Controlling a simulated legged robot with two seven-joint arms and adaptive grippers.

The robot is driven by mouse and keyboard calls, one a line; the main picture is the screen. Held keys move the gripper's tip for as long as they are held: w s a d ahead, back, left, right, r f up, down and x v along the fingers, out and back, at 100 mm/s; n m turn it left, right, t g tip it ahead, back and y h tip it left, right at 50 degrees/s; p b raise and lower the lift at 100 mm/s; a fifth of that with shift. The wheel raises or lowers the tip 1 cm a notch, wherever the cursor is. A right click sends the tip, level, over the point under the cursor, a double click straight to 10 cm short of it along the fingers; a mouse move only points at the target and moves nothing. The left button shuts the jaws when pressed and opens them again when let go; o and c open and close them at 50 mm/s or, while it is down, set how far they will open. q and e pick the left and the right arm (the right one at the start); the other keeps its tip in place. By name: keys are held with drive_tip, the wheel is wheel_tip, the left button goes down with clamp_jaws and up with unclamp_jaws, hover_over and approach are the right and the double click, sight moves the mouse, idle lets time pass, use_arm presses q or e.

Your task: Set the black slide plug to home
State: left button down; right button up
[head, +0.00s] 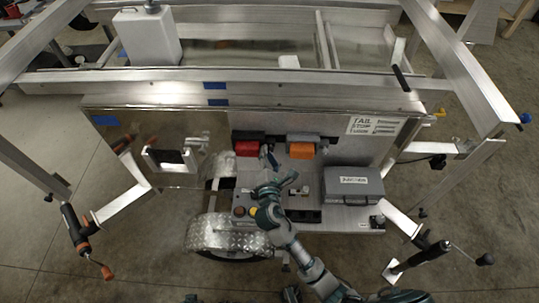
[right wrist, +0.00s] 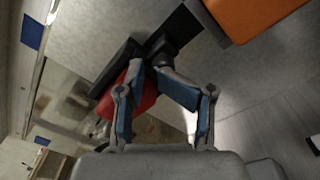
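My right gripper (head: 268,160) reaches up to the panel between the red box and the orange box in the head view. In the right wrist view its two blue-padded fingers (right wrist: 149,68) converge, with their tips close together. A black part (right wrist: 164,48), seemingly the black slide plug, lies right at and beyond the tips, against the grey panel. Its near end is hidden by the fingertips, so I cannot tell whether they grip it. My left gripper is not in view.
The red box (head: 247,149) is left of the gripper and the orange box (head: 301,151) right. A dark grey case (head: 353,186) sits on the shelf at right. Buttons (head: 239,211) lie beside my arm. A fender (head: 225,235) is below left. Metal rails cross above.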

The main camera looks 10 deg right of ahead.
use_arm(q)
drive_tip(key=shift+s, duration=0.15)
use_arm(e)
drive_tip(key=d+v, duration=0.2)
drive_tip(key=v, duration=0.7)
drive_tip(key=s+d+v, duration=0.1)
drive_tip(key=d+v, duration=0.1)
drive_tip(key=v, duration=0.6)
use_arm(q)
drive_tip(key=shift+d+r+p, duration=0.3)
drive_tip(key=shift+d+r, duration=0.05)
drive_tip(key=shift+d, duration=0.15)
use_arm(e)
drive_tip(key=s+d+f+m+g, duration=0.2)
drive_tip(key=f+m+g, duration=0.1)
drive_tip(key=f, duration=0.3)
drive_tip(key=s+d+f+m+g+y, duration=0.1)
drive_tip(key=s+d+f+m+g, duration=0.1)
drive_tip(key=f+m, duration=0.4)
drive_tip(key=s+d+f+m+g, duration=0.3)
drive_tip(key=f+m+g, duration=0.1)
drive_tip(key=f, duration=0.4)
drive_tip(key=shift+d+m+g, duration=0.3)
drive_tip(key=shift+m+g, duration=0.1)
drive_tip(key=shift+m, duration=0.2)
